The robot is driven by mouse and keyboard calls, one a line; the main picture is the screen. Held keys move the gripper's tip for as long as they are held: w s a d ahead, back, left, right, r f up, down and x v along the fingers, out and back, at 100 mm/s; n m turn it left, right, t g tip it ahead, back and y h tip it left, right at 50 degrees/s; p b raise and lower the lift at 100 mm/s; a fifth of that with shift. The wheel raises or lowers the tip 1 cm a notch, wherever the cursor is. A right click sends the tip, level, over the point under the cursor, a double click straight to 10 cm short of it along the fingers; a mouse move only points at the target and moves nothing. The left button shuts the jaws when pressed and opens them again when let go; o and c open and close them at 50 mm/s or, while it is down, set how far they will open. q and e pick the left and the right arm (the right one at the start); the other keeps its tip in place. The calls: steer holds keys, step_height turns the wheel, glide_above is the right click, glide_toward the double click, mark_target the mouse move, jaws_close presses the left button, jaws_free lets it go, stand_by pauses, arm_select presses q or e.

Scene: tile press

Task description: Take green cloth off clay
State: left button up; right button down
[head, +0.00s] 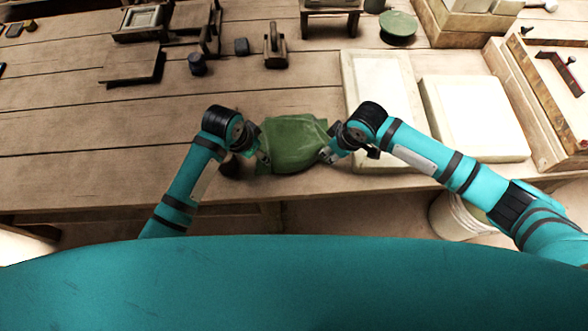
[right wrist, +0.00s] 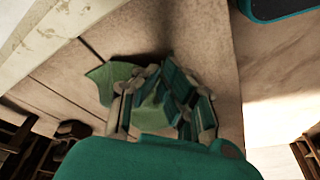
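The green cloth (head: 293,143) lies bunched near the table's front edge in the head view, between my two grippers. Any clay under it is hidden. My right gripper (head: 328,154) is at the cloth's right side. In the right wrist view its fingers (right wrist: 158,72) come close together at the tips with cloth (right wrist: 103,82) between and beside them, so it looks shut on the cloth. My left gripper (head: 263,157) is at the cloth's left side, touching or very close to it; its fingers are too small to read.
Two pale slabs (head: 474,118) lie right of the cloth, one partly behind my right arm. A wooden tray (head: 527,88) stands at the far right. A wooden hand tool (head: 275,48) and dark small pots (head: 197,64) stand behind.

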arm_select(q)
steer(key=shift+o, duration=0.5)
steer(key=shift+c, duration=0.3)
steer(key=shift+r, duration=0.15)
steer(key=shift+c, duration=1)
steer(key=shift+g, duration=0.5)
steer(key=r, duration=0.1)
steer(key=d+r, duration=0.1)
steer(key=r, duration=0.1)
steer(key=d+r, duration=0.1)
steer(key=shift+w+d+r, duration=0.2)
steer(key=shift+w+r, duration=0.1)
steer(key=shift+w, duration=0.1)
steer(key=shift+c, duration=0.2)
steer(key=shift+s+a+f+n+g+y, duration=0.15)
steer(key=shift+s+a+f+g+y, duration=0.15)
steer(key=shift+f, duration=0.85)
steer(key=shift+s+a+f+n+g+y, duration=0.2)
steer(key=shift+f+y, duration=0.25)
steer(key=shift+f, duration=0.75)
steer(key=shift+s+a+f+n+g+y, duration=0.15)
steer(key=shift+s+f+g+y, duration=0.15)
steer(key=shift+f, duration=0.85)
steer(key=shift+f, duration=0.2)
